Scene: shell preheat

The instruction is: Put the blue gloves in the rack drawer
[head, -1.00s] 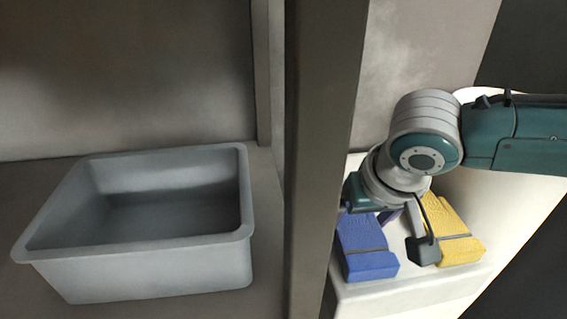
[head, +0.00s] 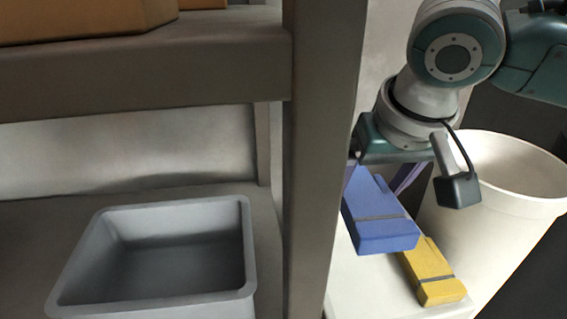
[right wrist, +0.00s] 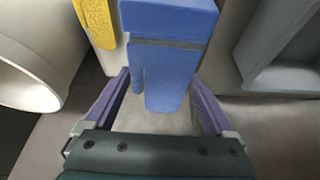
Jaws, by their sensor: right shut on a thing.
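The blue gloves (head: 379,216), a flat pair with a grey band, hang from my right gripper (head: 382,176) above the white stand. In the right wrist view the blue gloves (right wrist: 166,62) lie between the two purple fingers of my right gripper (right wrist: 160,80). The rack drawer, an open grey tub (head: 75,262), sits on the rack's lower shelf at the left and looks empty. It also shows in the right wrist view (right wrist: 285,75) at the upper right. My left gripper is out of view.
Yellow gloves (head: 433,272) lie on the white stand (head: 365,290). A rack post (head: 318,150) stands between the blue gloves and the tub. An upper shelf (head: 150,75) carrying an orange-brown box (head: 80,20) is above the tub. A large white bin (head: 500,200) stands at the right.

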